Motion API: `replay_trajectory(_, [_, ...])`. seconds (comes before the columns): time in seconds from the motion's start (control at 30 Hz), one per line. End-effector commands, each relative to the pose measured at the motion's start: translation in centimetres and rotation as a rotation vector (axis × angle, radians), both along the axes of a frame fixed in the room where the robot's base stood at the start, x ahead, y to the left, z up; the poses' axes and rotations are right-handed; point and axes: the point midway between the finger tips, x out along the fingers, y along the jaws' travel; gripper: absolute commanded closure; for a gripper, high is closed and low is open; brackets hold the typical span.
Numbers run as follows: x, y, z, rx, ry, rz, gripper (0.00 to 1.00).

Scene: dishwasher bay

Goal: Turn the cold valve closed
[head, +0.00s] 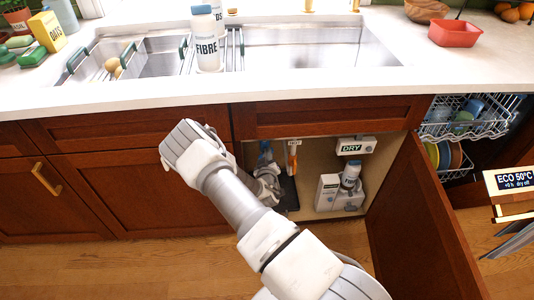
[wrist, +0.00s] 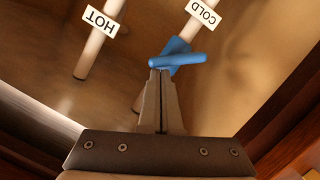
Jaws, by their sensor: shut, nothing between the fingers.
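The cold valve's blue handle (wrist: 180,60) lies at a slant across the pipe under the COLD label (wrist: 203,12) in the wrist view. In the head view its blue part (head: 265,152) shows inside the open sink cabinet. My gripper (wrist: 160,72) is shut and empty, its fingertips at the left end of the blue handle; I cannot tell whether they touch it. In the head view my gripper (head: 268,183) is inside the cabinet below the valve, partly hidden by my arm.
The HOT pipe (wrist: 96,45) stands left of the cold pipe; its orange valve (head: 292,162) shows in the head view. A white box (head: 327,192) and bottle (head: 350,177) stand at the cabinet's right. The open cabinet door (head: 425,220) and dishwasher rack (head: 470,118) are farther right.

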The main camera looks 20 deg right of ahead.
Motion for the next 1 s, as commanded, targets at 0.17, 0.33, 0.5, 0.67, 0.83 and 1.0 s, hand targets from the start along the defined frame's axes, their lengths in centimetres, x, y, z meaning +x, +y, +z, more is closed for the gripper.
replay_trajectory(0.17, [-0.08,-0.24,0.0,0.047,-0.014,-0.002,1.0])
replay_trajectory(0.33, [-0.13,-0.42,-0.05,0.089,-0.025,-0.002,1.0])
replay_trajectory(0.5, [-0.18,-0.52,-0.13,0.132,-0.037,-0.002,1.0])
replay_trajectory(0.67, [-0.19,-0.64,-0.14,0.172,-0.049,-0.001,1.0])
replay_trajectory(0.83, [-0.24,-0.77,-0.19,0.212,-0.06,-0.002,1.0])
replay_trajectory(1.0, [-0.25,-0.9,-0.22,0.249,-0.072,-0.002,1.0])
